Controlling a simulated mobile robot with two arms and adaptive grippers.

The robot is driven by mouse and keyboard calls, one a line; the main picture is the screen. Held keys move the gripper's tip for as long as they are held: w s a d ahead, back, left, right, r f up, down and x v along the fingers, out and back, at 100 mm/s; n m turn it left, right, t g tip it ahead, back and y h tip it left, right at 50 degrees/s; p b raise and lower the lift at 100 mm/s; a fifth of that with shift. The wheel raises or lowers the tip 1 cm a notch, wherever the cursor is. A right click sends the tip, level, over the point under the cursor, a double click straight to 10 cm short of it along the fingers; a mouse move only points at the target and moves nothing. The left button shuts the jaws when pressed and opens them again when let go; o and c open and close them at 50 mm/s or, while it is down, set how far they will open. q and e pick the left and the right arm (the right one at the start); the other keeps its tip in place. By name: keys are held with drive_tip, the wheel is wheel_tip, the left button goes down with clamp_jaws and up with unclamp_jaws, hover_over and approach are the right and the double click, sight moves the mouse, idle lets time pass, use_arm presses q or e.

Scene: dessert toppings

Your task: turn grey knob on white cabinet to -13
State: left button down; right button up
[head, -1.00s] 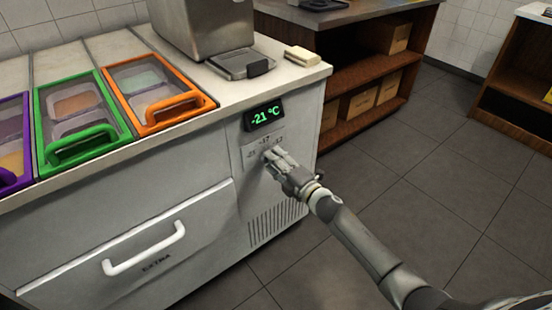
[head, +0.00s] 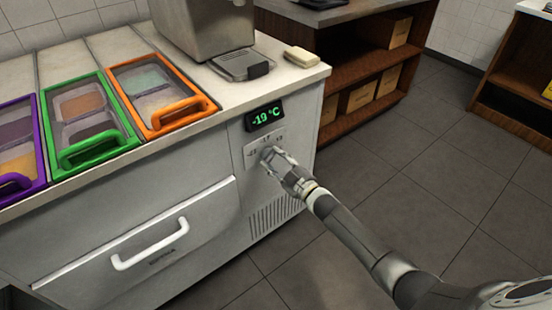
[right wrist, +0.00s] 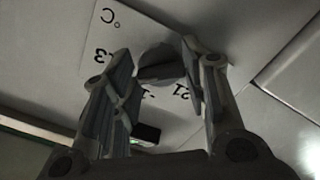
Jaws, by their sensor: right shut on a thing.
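The white cabinet (head: 205,225) stands at the left of the head view. Its green display (head: 264,116) reads -19 °C. Below the display is a pale dial plate (head: 250,163) with printed numbers. My right gripper (head: 270,157) is at this plate, reaching in from the lower right, and hides most of the knob. In the right wrist view, the round grey knob (right wrist: 157,60) sits between the two fingers of my right gripper (right wrist: 158,66), which is shut on it. Parts of the dial numbers show around it. My left gripper is not in view.
Orange (head: 189,113), green (head: 98,150) and purple (head: 38,178) framed lids lie on the cabinet top. A drawer with a white handle (head: 150,246) is left of the dial. A wooden shelf (head: 345,70) stands behind. The floor (head: 440,180) at right is clear.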

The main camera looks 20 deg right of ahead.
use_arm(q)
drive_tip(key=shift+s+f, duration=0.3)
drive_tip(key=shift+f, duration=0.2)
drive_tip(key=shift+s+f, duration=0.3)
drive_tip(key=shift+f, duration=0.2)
use_arm(e)
drive_tip(key=shift+f+m, duration=0.1)
drive_tip(key=shift+m, duration=1)
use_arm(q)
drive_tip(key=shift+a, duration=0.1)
use_arm(e)
drive_tip(key=o, duration=1)
drive_tip(key=shift+c, duration=0.2)
drive_tip(key=shift+o, duration=0.2)
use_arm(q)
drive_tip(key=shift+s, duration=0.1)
use_arm(e)
drive_tip(key=v, duration=1.2)
